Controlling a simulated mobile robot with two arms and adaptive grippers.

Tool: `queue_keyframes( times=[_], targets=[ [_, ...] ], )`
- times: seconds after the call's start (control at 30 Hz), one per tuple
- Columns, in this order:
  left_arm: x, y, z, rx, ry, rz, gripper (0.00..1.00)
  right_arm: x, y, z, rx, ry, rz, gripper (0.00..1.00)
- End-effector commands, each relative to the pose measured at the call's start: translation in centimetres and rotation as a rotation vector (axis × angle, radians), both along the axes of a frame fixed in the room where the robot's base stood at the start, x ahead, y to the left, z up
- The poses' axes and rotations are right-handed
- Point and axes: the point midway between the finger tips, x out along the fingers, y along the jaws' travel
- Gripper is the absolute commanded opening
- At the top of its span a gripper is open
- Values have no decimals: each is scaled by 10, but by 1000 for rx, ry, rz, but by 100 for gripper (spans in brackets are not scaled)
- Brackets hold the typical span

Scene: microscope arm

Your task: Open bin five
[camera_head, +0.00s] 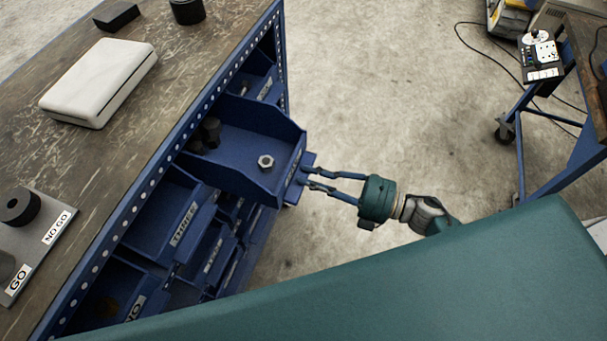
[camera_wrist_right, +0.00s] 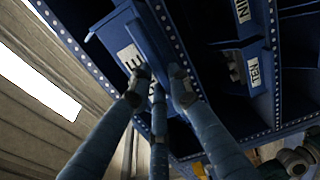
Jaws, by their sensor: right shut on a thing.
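A blue bin (camera_head: 238,128), which I take to be bin five, juts out of the rack beyond its neighbours. A metal nut and dark cylindrical pieces lie inside it. My right gripper (camera_head: 306,176) is shut on the front of this bin. In the right wrist view, the fingertips (camera_wrist_right: 155,84) are at the bin's front (camera_wrist_right: 118,48). They cover most of its white label, so only part of the lettering shows. My left gripper is not in view.
Other labelled blue bins, one reading THREE (camera_head: 183,224), sit in the rack below the worktop (camera_head: 150,115). A white case (camera_head: 98,80) and a GO/NO GO gauge plate (camera_head: 45,235) rest on top. A wheeled blue cart (camera_head: 560,165) stands at right. The floor between is clear.

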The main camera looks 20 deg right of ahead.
Motion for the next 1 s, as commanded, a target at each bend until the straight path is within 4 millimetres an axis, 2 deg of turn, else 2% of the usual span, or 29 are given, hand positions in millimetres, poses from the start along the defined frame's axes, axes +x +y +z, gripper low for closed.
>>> queue_keyframes(
  times=[0.27,0.3,0.4,0.77,1.0],
  targets=[
    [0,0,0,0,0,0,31,0,-1,-1,-2,1,-1,0],
    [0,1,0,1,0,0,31,0,-1,-1,-2,1,-1,22],
    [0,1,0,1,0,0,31,0,0,-1,-1,1,-1,38],
    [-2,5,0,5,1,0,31,-3,-4,-1,-1,2,0,38],
    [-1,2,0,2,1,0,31,-28,-38,-2,-3,6,-1,38]
  ],
)
